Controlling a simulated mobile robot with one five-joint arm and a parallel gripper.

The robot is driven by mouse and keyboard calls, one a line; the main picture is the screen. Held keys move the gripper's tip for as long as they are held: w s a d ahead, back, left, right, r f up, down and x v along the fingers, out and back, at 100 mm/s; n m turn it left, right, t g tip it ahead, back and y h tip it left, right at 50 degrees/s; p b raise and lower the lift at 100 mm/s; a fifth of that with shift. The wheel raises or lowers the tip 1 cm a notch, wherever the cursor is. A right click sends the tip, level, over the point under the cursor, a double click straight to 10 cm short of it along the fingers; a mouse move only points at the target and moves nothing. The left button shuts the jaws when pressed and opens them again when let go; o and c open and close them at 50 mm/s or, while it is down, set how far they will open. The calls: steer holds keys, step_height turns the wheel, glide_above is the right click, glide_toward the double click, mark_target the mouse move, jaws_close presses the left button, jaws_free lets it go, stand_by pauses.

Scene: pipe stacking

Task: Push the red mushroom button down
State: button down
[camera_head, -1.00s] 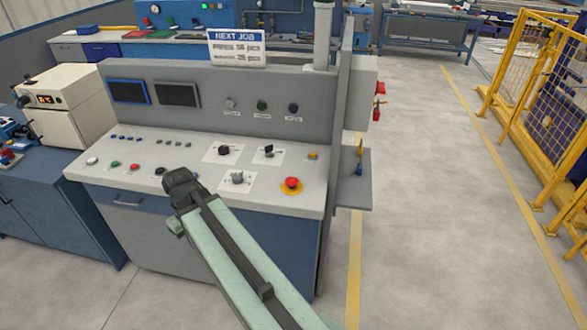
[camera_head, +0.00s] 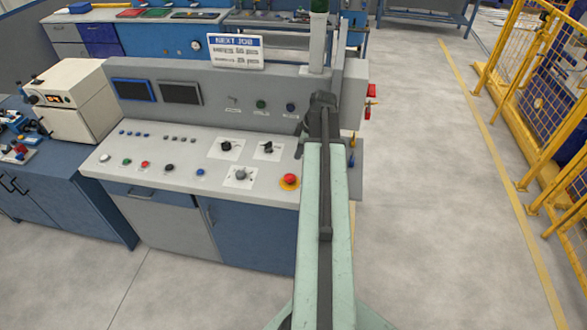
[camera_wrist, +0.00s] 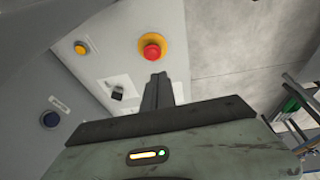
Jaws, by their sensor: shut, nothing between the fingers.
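The red mushroom button (camera_head: 290,179) sits on a yellow ring at the right front of the sloped white control panel (camera_head: 185,180). In the head view it is just left of my arm, in plain sight. In the wrist view the red button (camera_wrist: 152,52) is beyond the tips of my gripper (camera_wrist: 158,78), with a visible gap in the picture. My gripper's fingers are shut together and hold nothing. I see no contact with the button.
A vertical grey back panel (camera_head: 225,95) rises behind the controls. Open floor (camera_head: 420,200) lies right of the console.

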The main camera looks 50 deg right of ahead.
mark_target(290, 182)
steer(key=b+x, duration=0.8)
steer(key=x, duration=0.1)
steer(key=d+b+x, duration=0.1)
steer(key=b+x, duration=0.4)
steer(key=shift+s+f, duration=0.1)
steer(key=shift+s, duration=0.3)
steer(key=shift+f+b, duration=0.65)
steer(key=shift+b, duration=0.1)
steer(key=shift+s+a+f+b, duration=0.15)
steer(key=shift+f+b, duration=0.15)
steer(key=shift+b, duration=0.15)
steer(key=shift+s+a+r, duration=0.1)
steer(key=shift+s+r, duration=0.05)
steer(key=shift+s, duration=0.05)
